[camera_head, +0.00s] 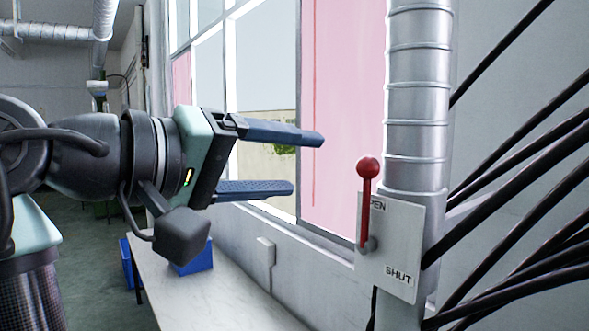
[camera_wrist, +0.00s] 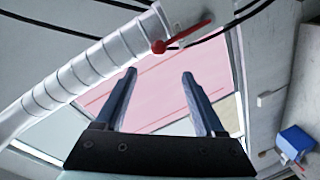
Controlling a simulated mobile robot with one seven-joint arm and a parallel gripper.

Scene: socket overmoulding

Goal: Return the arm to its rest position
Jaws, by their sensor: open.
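My gripper (camera_head: 306,163) is open, with two blue fingers apart and nothing between them. It is held level in mid-air in front of the window, left of the lever and apart from it. In the wrist view my gripper (camera_wrist: 158,72) also shows empty. The red lever (camera_head: 367,200) has a round knob and stands upright on a white plate (camera_head: 403,240), up by the OPEN label. The SHUT label is at the plate's lower right. The lever (camera_wrist: 180,36) also shows in the wrist view, beyond the fingertips.
A ribbed metal duct (camera_head: 417,100) runs down behind the plate. Several black cables (camera_head: 520,190) fan out at the right. A white table (camera_head: 215,295) with a blue bin (camera_head: 195,258) stands below my gripper. A pink-paned window (camera_head: 340,100) is behind.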

